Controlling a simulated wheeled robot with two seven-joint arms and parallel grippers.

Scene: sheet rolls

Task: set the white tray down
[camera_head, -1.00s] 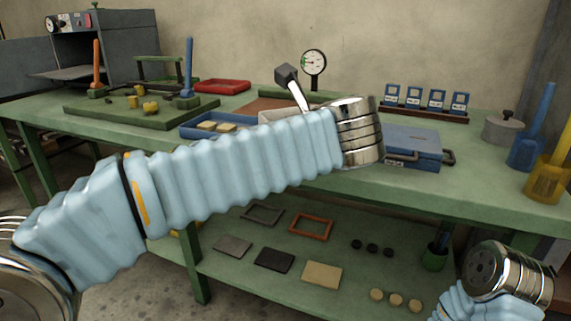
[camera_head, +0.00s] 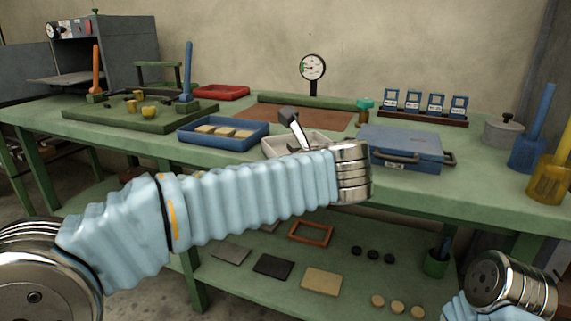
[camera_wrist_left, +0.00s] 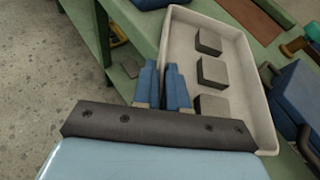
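The white tray (camera_head: 274,145) shows behind my left forearm in the head view, over the front part of the green bench, partly hidden by the arm. In the left wrist view the white tray (camera_wrist_left: 253,75) holds three grey blocks (camera_wrist_left: 212,71) in a row. My left gripper (camera_wrist_left: 162,66) has its two blue fingers close together at the tray's near-left wall, with the rim between them. I cannot tell whether the tray's underside touches the bench. Only my right wrist shows at the lower right of the head view; its gripper fingers are out of view.
A blue tray with tan blocks (camera_head: 185,140) stands left of the white tray. A blue case (camera_head: 405,145) is close on its right. The bench's front edge is close by.

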